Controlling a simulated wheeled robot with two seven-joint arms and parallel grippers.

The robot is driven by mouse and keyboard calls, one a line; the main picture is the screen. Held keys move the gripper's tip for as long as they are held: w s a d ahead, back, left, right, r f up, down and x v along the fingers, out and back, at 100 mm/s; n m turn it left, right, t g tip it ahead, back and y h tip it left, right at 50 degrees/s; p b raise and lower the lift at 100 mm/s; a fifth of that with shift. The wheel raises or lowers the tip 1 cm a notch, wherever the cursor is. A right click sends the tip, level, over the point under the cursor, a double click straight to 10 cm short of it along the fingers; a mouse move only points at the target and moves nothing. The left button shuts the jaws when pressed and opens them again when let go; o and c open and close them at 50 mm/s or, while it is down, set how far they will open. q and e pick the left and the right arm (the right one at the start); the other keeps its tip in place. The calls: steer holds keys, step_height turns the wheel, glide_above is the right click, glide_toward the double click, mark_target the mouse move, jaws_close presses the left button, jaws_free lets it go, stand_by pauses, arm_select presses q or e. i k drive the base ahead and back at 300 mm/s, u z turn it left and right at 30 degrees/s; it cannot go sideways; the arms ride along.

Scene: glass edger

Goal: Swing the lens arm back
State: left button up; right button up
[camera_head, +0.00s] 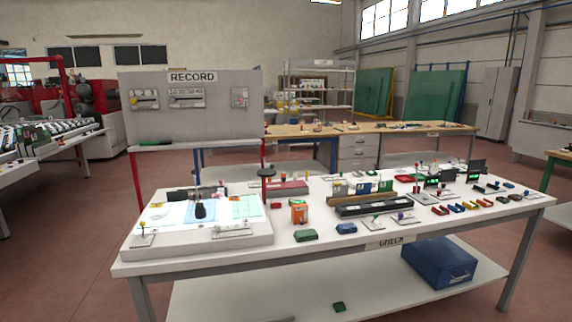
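A dark round head (267,172) on a thin upright post stands near the back of the white bench, just right of the raised white board; it may be the lens arm, but it is too small to tell. A short black upright piece (201,211) stands on the sheets of the raised white board (180,249). Neither of my grippers shows in the head view, so nothing is seen touching these things.
The white bench (290,256) carries an orange box (299,213), a green block (306,235), a dark slotted rail (372,205) and several small coloured parts. A RECORD panel (190,105) stands behind. A blue bin (440,262) sits on the lower shelf. Red floor is open in front.

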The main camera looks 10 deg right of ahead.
mark_target(266, 173)
steer(key=u, duration=0.05)
steer(key=i, duration=1)
steer(key=u, duration=0.75)
